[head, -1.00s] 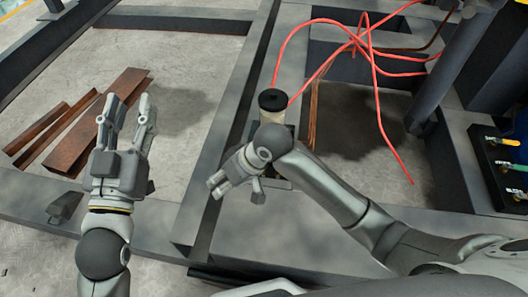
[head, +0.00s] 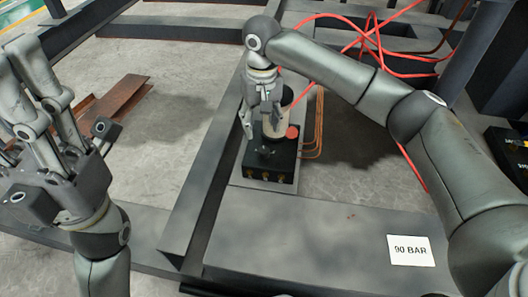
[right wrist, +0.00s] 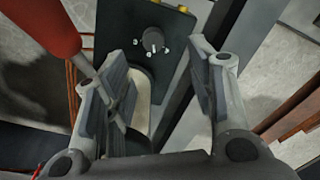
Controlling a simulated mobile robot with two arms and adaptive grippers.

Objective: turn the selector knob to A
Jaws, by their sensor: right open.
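The selector knob (right wrist: 153,41) is a small grey knob with white marks around it on a dark box. I cannot read the marks or tell its setting. In the head view the dark box (head: 278,177) stands on the grey frame, and the knob (head: 265,150) shows on top. My right gripper (head: 262,126) hangs above the box, pointing down. In the right wrist view it (right wrist: 160,75) is open and empty; the knob shows between and beyond the fingertips, apart from them. My left gripper (head: 45,130) is at the left; its finger gap is unclear.
A cream cylinder (right wrist: 141,88) stands close to the right gripper's fingers. Red hoses (head: 330,20) and copper lines (head: 317,125) run behind. Rusty bars (head: 118,100) lie left.

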